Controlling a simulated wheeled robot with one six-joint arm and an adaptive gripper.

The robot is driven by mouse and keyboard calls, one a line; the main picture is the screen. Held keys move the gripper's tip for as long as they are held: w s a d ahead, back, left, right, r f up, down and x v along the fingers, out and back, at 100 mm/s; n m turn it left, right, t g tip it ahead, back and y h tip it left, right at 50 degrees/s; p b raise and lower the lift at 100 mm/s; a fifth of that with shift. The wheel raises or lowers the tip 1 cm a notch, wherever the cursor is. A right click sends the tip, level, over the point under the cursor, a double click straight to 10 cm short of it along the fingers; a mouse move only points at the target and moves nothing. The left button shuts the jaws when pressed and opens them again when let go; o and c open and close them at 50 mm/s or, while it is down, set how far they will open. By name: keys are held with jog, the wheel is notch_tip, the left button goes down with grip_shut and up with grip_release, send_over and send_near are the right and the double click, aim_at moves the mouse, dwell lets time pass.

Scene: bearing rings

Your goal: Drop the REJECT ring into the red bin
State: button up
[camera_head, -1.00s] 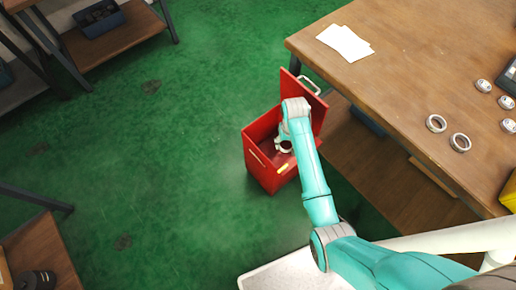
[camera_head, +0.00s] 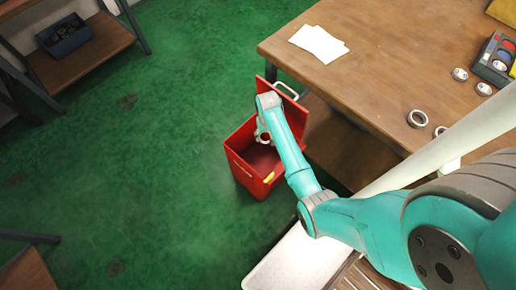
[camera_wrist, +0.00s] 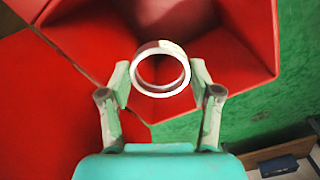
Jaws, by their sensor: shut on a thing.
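My gripper (camera_wrist: 160,78) is shut on a pale metal ring (camera_wrist: 161,46), with a finger on each side of it. The ring's opening faces the wrist camera. No REJECT mark is readable on it. In the head view my gripper (camera_head: 263,133) hangs at the mouth of the red bin (camera_head: 243,172), near its raised lid. The bin stands on the floor beside the table. Its red inner walls fill much of the wrist view (camera_wrist: 95,35) behind the ring. I cannot tell how far above the bin's floor the ring is.
The wooden table (camera_head: 375,75) carries papers (camera_head: 319,43), two loose rings (camera_head: 417,118), several smaller rings (camera_head: 460,74) and a dark device (camera_head: 494,56). A shelf with a dark bin (camera_head: 63,35) stands at upper left. Green floor left of the red bin is clear.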

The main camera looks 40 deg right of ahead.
jog(key=shift+f, duration=1.45)
jog(key=o, duration=1.3)
notch_tip(320, 180, up, 12)
jog(key=shift+f, duration=0.1)
